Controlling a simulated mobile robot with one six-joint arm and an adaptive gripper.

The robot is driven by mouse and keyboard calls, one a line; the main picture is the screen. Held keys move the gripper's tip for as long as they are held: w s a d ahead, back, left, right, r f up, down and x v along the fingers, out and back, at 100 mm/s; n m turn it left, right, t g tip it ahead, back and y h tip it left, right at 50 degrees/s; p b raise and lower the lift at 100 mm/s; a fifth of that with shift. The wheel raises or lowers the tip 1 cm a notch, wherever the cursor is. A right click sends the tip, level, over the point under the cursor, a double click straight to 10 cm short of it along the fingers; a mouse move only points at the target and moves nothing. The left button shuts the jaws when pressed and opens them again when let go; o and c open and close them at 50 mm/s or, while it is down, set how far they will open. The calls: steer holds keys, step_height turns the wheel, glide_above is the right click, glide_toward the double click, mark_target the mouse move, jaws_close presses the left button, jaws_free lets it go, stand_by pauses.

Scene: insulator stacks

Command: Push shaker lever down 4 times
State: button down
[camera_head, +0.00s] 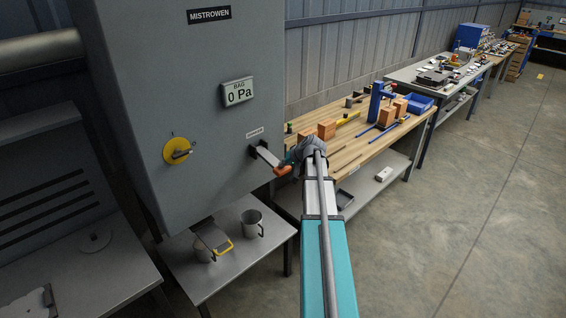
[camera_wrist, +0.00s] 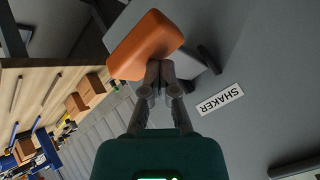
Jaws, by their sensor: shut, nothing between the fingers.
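The shaker lever (camera_head: 267,157) sticks out from the right part of the grey cabinet front and slopes down to an orange grip (camera_head: 283,170). In the wrist view the orange grip (camera_wrist: 145,45) lies just ahead of my fingertips. My gripper (camera_wrist: 159,66) is shut and empty, with its tips at the edge of the orange grip; they appear to touch it, though a small gap is hard to rule out. In the head view my gripper (camera_head: 290,160) is partly hidden by my arm. The SHAKER label (camera_wrist: 220,99) is on the cabinet beside the lever.
The grey cabinet (camera_head: 205,130) carries a yellow rotary switch (camera_head: 178,151) and a display (camera_head: 237,92) reading 0 Pa. Metal cups (camera_head: 251,224) stand on a low table below. A wooden workbench (camera_head: 345,150) with blocks and tools stands behind my gripper. Open floor lies to the right.

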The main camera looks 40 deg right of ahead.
steer(key=shift+f+b, duration=0.8)
steer(key=shift+f, duration=0.05)
stand_by(1.1)
steer(key=shift+r, duration=0.1)
stand_by(0.5)
steer(key=shift+w+r+p, duration=0.1)
steer(key=shift+r+p, duration=2.9)
steer(key=shift+p, duration=0.1)
step_height(320, 180, up, 5)
steer(key=p, duration=0.5)
